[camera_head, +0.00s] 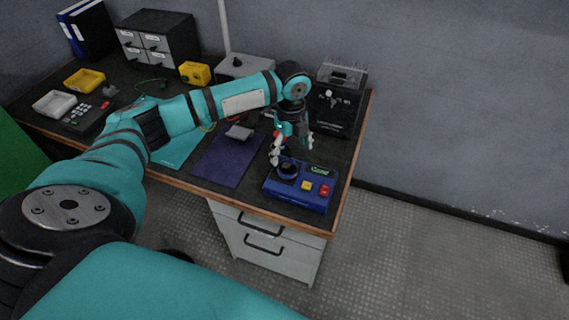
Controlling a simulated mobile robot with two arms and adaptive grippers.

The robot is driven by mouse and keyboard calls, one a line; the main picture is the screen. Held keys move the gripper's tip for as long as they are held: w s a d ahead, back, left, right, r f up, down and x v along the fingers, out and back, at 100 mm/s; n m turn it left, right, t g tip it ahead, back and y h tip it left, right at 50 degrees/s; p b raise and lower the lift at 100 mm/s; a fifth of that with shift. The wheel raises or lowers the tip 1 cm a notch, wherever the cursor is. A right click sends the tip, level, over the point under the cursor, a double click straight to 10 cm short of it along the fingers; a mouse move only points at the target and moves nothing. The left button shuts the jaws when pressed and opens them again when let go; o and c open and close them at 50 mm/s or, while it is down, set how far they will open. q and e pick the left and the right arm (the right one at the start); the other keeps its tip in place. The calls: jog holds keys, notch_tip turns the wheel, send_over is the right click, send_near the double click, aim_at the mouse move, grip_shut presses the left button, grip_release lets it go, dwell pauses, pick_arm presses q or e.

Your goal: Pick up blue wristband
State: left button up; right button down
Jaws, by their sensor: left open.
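My left arm reaches across the bench from the left. My left gripper (291,154) points down, open, over the rear left part of a blue tester box (300,196) with a yellow and a red button. A small dark blue round item (287,169) sits at the box's left end, just below the fingertips. It looks like the blue wristband, but it is too small to be certain. I cannot tell whether a fingertip touches it. Nothing shows held between the fingers. My right gripper is out of view.
The bench (202,185) also holds a navy mat (222,163), a grey item (239,132), a black instrument (337,105), a drawer cabinet (157,40), a yellow bin (84,79) and a white bin (55,103). The wall stands close behind.

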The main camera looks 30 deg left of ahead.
aim_at(289, 167)
pick_arm(q)
notch_tip(289, 167, down, 8)
jog(key=shift+s+r+p, duration=0.15)
jog(key=shift+r+p, duration=0.1)
jog(key=shift+p, duration=0.2)
jog(key=c, duration=1.1)
jog(key=shift+r, duration=0.15)
